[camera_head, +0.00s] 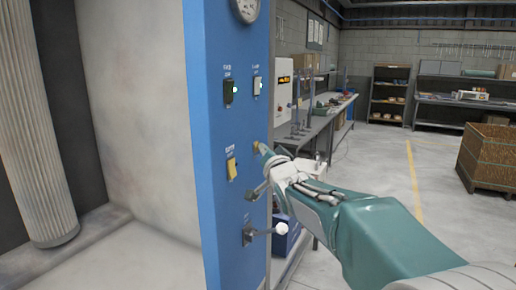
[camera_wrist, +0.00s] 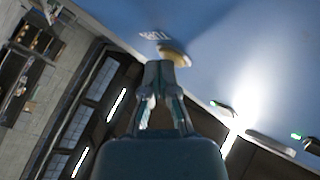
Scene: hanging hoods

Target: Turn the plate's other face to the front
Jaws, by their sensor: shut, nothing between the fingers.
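My gripper (camera_head: 264,153) is at the right part of the blue panel's (camera_head: 215,215) front, with its fingers together and nothing held. In the wrist view the closed fingertips (camera_wrist: 160,68) overlap the edge of a small brass-coloured round piece (camera_wrist: 175,55) on the panel, beside a white label. I cannot tell whether they touch it.
A lever with a white knob (camera_head: 281,229) sticks out below my gripper. A workbench (camera_head: 325,120) stands behind. Open floor lies right, with a wooden crate (camera_head: 487,155).

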